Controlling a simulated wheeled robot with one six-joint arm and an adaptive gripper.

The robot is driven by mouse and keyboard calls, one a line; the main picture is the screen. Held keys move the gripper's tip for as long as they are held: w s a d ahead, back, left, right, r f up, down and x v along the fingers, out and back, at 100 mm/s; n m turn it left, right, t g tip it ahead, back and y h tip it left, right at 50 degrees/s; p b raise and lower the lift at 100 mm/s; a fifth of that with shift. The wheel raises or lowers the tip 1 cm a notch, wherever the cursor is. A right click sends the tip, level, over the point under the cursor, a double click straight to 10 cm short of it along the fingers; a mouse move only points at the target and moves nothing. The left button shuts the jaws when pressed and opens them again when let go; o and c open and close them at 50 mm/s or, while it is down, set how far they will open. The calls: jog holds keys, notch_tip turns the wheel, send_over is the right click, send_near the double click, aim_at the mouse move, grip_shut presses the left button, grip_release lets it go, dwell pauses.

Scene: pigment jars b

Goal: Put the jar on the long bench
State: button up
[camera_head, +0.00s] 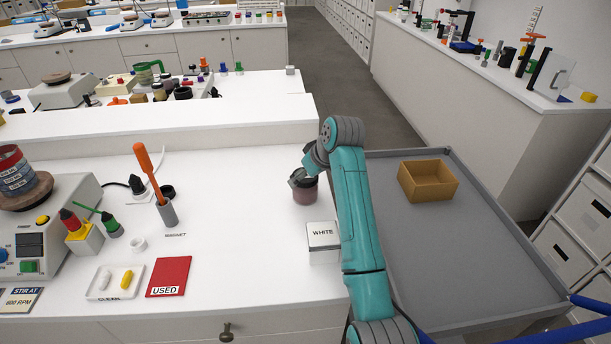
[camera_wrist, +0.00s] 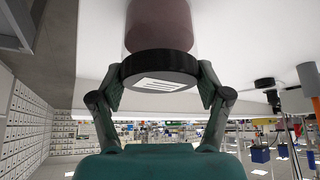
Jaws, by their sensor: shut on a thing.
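A jar (camera_head: 305,193) with dull red contents and a black lid is at the right end of the near white bench (camera_head: 240,230), behind a box marked WHITE. My gripper (camera_head: 303,178) is shut on it from above. In the wrist view the two fingers (camera_wrist: 162,85) press on either side of the black lid (camera_wrist: 160,68), which has a white label. The red body of the jar (camera_wrist: 158,25) shows beyond the lid. I cannot tell whether its base touches the bench top. The gripper partly hides the jar in the head view.
The box marked WHITE (camera_head: 323,236) is close in front of the jar. A grey tray-like surface (camera_head: 450,250) with an open tan box (camera_head: 428,185) lies right of my arm. A holder with an orange-handled tool (camera_head: 166,213) stands left. Another white bench (camera_head: 480,85) runs at back right.

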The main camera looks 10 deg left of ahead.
jog(key=o, duration=1.2)
jog(key=shift+f, duration=0.1)
jog(key=shift+o, duration=0.2)
jog(key=v, duration=1.2)
